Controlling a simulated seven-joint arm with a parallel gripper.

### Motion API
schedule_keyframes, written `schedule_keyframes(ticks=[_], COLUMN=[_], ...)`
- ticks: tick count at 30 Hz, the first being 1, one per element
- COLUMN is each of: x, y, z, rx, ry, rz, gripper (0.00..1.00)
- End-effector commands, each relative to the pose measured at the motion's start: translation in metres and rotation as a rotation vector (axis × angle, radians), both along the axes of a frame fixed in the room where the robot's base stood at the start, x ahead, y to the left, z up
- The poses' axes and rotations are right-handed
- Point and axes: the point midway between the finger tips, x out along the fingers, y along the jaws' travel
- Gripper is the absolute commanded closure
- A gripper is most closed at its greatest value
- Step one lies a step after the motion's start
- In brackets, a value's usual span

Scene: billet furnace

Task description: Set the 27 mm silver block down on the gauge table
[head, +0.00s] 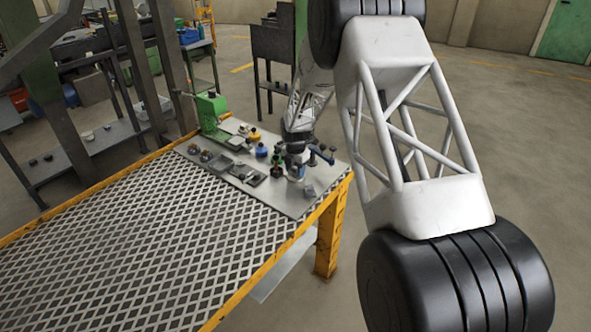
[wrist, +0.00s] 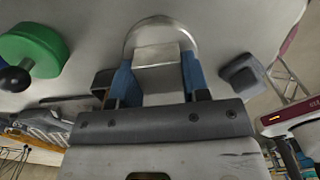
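The silver block (wrist: 158,57) is between the blue fingers of my gripper (wrist: 158,78) in the wrist view, with a finger against each side. Behind it is a round, shiny metal disc (wrist: 150,27), which looks like the gauge table. The block overlaps the disc in this view; I cannot tell whether it touches it. In the head view my gripper (head: 296,172) is low over the right end of the grey bench plate. The block and disc are too small to make out there.
A green knob with a black ball (wrist: 32,52) is left of the disc, and a dark block (wrist: 243,74) is right. A green machine (head: 211,113) stands at the plate's far end. Small knobbed parts and a dark tray (head: 245,173) lie between. The patterned bench top (head: 150,245) is clear.

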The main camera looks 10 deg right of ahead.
Motion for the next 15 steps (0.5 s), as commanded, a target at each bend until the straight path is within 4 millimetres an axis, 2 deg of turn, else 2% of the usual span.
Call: schedule_keyframes(ticks=[1,5,15], x=[0.0001,0.0000,0.0001], y=[0.0001,0.0000,0.0000], z=[0.0001,0.0002,0.0015], rx=[0.000,0.000,0.000], ry=[0.000,0.000,0.000], rz=[0.000,0.000,0.000], gripper=[0.52,0.32,0.32])
